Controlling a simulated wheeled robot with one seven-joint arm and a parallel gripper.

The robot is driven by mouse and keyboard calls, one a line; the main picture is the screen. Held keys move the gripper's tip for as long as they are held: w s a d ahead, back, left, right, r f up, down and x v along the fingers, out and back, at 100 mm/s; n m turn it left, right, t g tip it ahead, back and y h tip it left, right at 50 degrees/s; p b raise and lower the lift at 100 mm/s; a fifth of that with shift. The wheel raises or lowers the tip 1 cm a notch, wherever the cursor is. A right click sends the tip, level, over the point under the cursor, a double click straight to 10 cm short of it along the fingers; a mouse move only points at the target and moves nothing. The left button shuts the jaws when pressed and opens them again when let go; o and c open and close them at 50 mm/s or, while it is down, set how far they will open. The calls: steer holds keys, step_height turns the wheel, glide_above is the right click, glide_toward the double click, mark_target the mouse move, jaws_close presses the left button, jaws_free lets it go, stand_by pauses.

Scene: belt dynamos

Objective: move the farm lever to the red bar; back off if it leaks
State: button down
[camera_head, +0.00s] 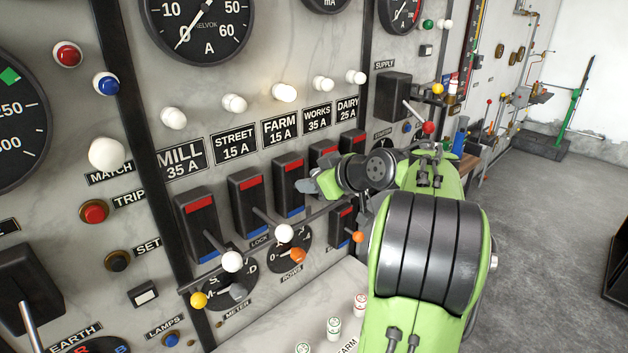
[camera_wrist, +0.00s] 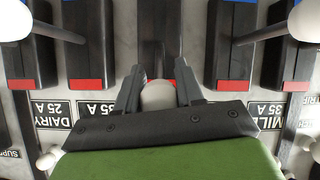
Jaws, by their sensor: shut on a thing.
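The farm breaker (camera_head: 290,182) is a dark box under the FARM 15 A label (camera_head: 280,131), with a red bar (camera_head: 291,166) near its top and blue near its bottom. My gripper (camera_head: 314,186) is in front of it, at the right. In the wrist view, upside down, my gripper (camera_wrist: 158,92) is shut on the white knob (camera_wrist: 158,96) of the middle lever, the farm lever. The knob sits between the two fingers. In the head view my gripper hides this knob. Most of the lever's shaft is hard to make out.
The street knob (camera_head: 284,233) and mill knob (camera_head: 232,261) stick out at the left, their levers low. A dark rail (camera_head: 262,247) runs below the breakers. White lamps (camera_head: 234,103) sit above the labels; the farm lamp (camera_head: 284,93) looks slightly brighter. An ammeter (camera_head: 200,25) is above.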

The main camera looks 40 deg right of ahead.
steer(key=shift+r, duration=0.15)
steer(key=c, duration=0.7)
jaws_free()
steer(key=shift+c, duration=0.2)
steer(key=p+v, duration=0.3)
steer(key=v, duration=1.2)
steer(key=shift+s+p, duration=0.3)
steer(key=shift+s, duration=0.05)
